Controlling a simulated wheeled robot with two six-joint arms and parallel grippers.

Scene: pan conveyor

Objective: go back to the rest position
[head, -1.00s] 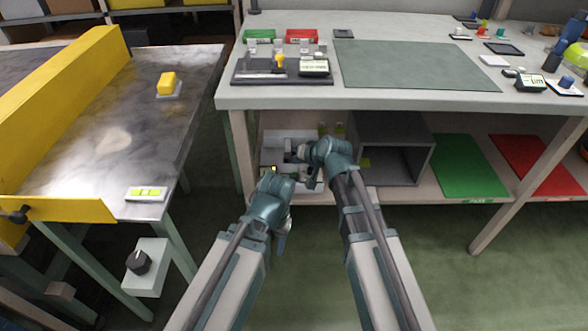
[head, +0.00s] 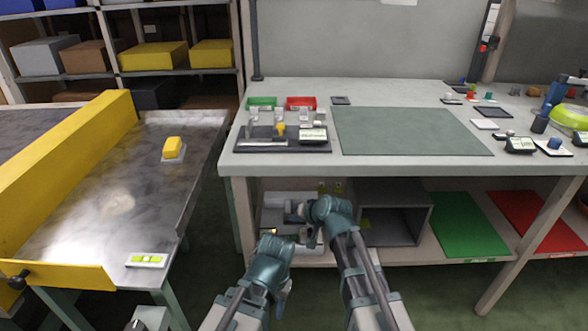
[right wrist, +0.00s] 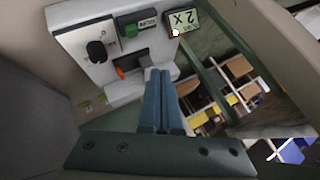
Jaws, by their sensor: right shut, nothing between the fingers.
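My right arm's wrist is in front of the bench's lower shelf in the head view, and my right gripper (head: 312,240) hangs from it, small and partly hidden. In the right wrist view, the two blue fingers of this gripper (right wrist: 158,74) lie together, shut, with nothing between them. Their tips are near a pale control box (right wrist: 90,65); I cannot tell whether they touch it. My left arm's wrist (head: 268,265) is just left of the right one, and its gripper is mostly hidden, so its fingers cannot be read.
The workbench (head: 420,167) spans the upper right, with a green mat (head: 410,131) and a dark tray (head: 282,148) on top. Below are a grey open box (head: 395,238), a green panel (head: 465,225) and a red panel (head: 535,220). A conveyor table with a yellow guard (head: 70,145) stands left.

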